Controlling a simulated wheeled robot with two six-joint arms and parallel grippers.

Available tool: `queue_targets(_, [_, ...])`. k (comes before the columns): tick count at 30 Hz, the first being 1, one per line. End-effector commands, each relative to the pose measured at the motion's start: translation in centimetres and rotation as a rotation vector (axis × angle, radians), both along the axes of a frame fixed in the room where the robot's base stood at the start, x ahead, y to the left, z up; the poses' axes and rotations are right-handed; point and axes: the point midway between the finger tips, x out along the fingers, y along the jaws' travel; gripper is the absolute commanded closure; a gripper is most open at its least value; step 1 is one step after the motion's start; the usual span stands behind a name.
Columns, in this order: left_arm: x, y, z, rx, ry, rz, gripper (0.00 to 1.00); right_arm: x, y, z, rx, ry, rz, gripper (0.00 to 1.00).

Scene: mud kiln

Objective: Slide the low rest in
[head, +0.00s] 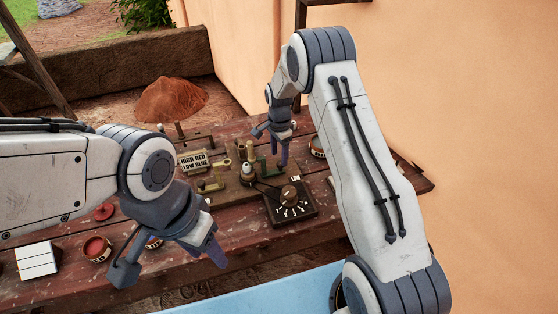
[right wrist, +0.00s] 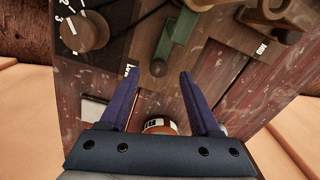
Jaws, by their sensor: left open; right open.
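A wooden board (head: 228,190) on the table carries brass fittings and a sign (head: 194,160) reading "HIGH RED LOW BLUE". In the right wrist view a green bar (right wrist: 180,38) with a dark round knob (right wrist: 158,68) lies on the board, between a "Low" label (right wrist: 131,71) and a "HIGH" label (right wrist: 262,48). I cannot tell for certain which piece is the low rest. My right gripper (head: 274,149) is open and empty above the board; in its wrist view the fingers (right wrist: 160,92) point towards the knob without visibly holding it. My left gripper (head: 170,262) is open and empty over the table's front edge.
A dial box (head: 289,205) stands at the board's front right. Red pots (head: 97,248) and a white tiled block (head: 36,260) are at the left. A jar (head: 317,148) stands behind my right arm. A clay heap (head: 171,99) lies behind the table.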

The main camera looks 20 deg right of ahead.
Motion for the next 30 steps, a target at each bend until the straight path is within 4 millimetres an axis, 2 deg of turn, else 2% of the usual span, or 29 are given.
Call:
queue_targets(6, [0.0,0.0,-1.4,0.0,0.0,-0.001,0.5,0.1,0.0,4.3,0.001,-0.005,0.001,0.36])
queue_targets(12, [0.0,0.0,-1.8,0.0,0.0,-0.001,0.5,0.1,0.1,6.8,0.001,-0.003,0.001,0.36])
queue_targets(30, [0.0,0.0,-1.8,0.0,0.0,-0.001,0.5,-0.1,0.0,7.5,0.001,-0.003,0.01,0.36])
